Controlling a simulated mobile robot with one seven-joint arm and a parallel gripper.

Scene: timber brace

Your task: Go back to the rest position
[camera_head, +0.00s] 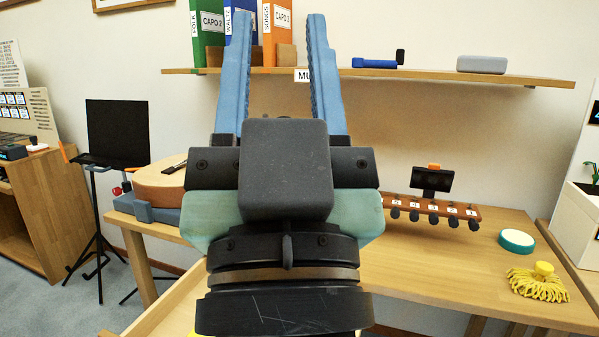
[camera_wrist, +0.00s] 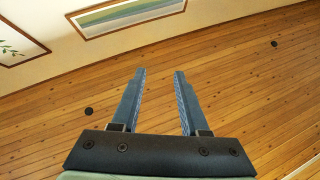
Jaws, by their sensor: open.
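My gripper (camera_head: 278,85) is raised in front of the wall shelf and the table in the head view. Its two blue fingers point up and are spread apart with nothing between them. In the wrist view my gripper (camera_wrist: 159,85) also shows empty, with a wooden plank surface and framed pictures beyond it. A guitar lies on the table behind my arm. Its body (camera_head: 165,180) shows at the left and its headstock (camera_head: 432,210) at the right. My gripper hides the middle of the guitar.
The wooden table (camera_head: 450,265) holds a teal-rimmed round tin (camera_head: 516,241) and a yellow tasselled cloth (camera_head: 540,284) at the right. The wall shelf (camera_head: 440,75) carries binders (camera_head: 277,30) and small items. A black music stand (camera_head: 117,135) stands at the left. A white planter (camera_head: 580,225) is at the far right.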

